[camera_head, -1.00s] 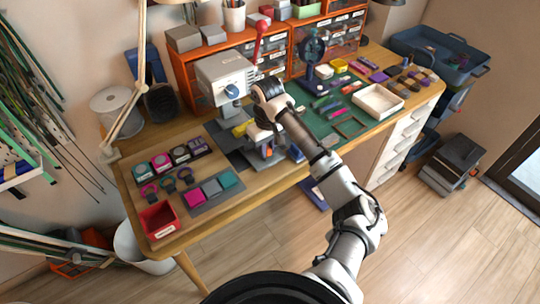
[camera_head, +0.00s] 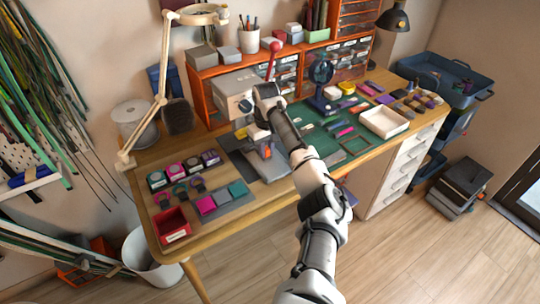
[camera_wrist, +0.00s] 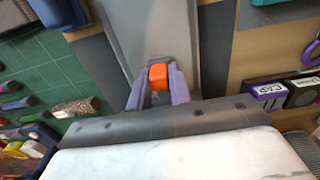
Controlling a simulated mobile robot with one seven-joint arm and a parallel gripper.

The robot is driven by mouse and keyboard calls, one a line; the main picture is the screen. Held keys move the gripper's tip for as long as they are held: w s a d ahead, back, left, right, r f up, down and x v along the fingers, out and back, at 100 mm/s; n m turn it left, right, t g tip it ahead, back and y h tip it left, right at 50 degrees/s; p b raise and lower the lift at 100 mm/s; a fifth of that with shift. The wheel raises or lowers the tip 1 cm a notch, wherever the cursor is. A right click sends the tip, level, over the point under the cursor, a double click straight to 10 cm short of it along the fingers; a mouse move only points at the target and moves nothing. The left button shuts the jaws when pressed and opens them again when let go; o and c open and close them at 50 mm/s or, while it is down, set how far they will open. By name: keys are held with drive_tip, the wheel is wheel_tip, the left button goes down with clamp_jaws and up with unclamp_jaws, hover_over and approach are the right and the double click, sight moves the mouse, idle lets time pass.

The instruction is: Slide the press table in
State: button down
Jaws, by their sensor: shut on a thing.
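The press (camera_head: 232,92), a beige-grey box with a red-topped lever (camera_head: 273,58), stands near the back of the workbench. My gripper (camera_wrist: 158,82) is low in front of it, partly hidden by my wrist in the head view. In the wrist view its two purple-grey fingers are shut on a small orange handle (camera_wrist: 158,74). A flat grey metal plate, seemingly the press table (camera_wrist: 150,28), extends beyond the handle. How far the plate sits under the press is hidden by my arm.
A green cutting mat (camera_head: 318,139) with small tools lies right of the press. A white tray (camera_head: 384,122) is at the right. A lamp arm (camera_head: 160,90) rises at the left.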

drive_tip(key=shift+w+r, duration=0.2)
drive_tip(key=shift+w, duration=0.4)
drive_tip(key=shift+a, duration=0.1)
drive_tip(key=c, duration=1.3)
unclamp_jaws()
drive_tip(key=shift+s+a+f, duration=0.1)
drive_tip(key=shift+f, duration=0.05)
wheel_tip(320, 180, up, 14)
drive_tip(key=shift+f+b, duration=0.1)
drive_tip(key=shift+b, duration=0.65)
